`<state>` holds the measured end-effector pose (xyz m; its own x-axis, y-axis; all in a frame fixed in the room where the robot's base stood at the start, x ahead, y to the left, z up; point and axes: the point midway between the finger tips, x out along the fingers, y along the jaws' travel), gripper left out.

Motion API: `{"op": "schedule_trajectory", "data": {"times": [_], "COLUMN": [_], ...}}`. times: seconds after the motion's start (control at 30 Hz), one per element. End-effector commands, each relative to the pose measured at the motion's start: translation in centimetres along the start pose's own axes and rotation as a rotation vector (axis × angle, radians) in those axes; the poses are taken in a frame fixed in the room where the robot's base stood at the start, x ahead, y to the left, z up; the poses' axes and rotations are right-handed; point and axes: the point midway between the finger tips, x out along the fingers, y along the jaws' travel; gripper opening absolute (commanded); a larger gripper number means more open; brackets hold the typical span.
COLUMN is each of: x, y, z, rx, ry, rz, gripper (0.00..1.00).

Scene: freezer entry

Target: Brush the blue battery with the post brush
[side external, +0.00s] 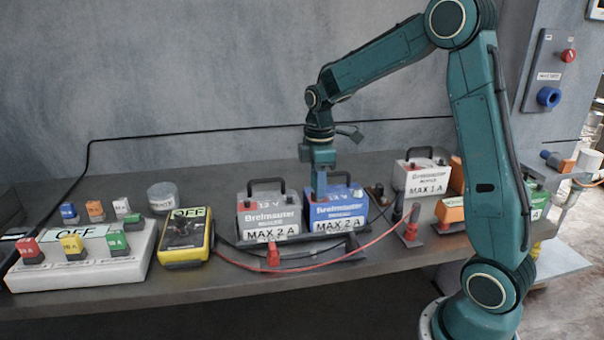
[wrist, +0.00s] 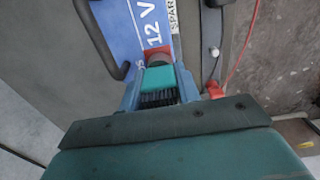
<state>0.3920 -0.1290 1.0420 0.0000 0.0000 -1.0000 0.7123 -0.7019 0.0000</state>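The blue battery (side external: 337,213), labelled MAX 2 A, stands upright on the bench beside a grey-and-red battery (side external: 268,217). In the wrist view, the blue battery (wrist: 122,28) shows its 12 V top and black handle. My gripper (side external: 319,190) points down over the left part of its top. It is shut on the post brush (wrist: 160,79), a teal piece with black bristles between the fingers. The brush's far end is at the red-ringed post (wrist: 158,52) of the blue battery. I cannot tell if they touch.
A yellow meter (side external: 186,238) and a white switch panel (side external: 85,255) lie to the left. A white MAX 1 A battery (side external: 420,178) stands behind at right. A red cable (side external: 385,235) runs along the bench front, near clamps (side external: 410,228).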

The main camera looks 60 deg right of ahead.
Motion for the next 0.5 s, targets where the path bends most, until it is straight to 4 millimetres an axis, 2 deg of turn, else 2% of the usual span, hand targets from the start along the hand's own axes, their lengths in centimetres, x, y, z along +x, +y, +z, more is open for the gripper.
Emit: {"op": "schedule_trajectory", "data": {"times": [0.1, 0.5], "x": [-0.03, -0.67], "y": [0.01, 0.07], "z": [0.0, -0.04], "rx": [0.0, 0.0], "ry": [0.0, 0.002], "rz": [0.0, 0.003], "gripper": [0.05, 0.05]}}
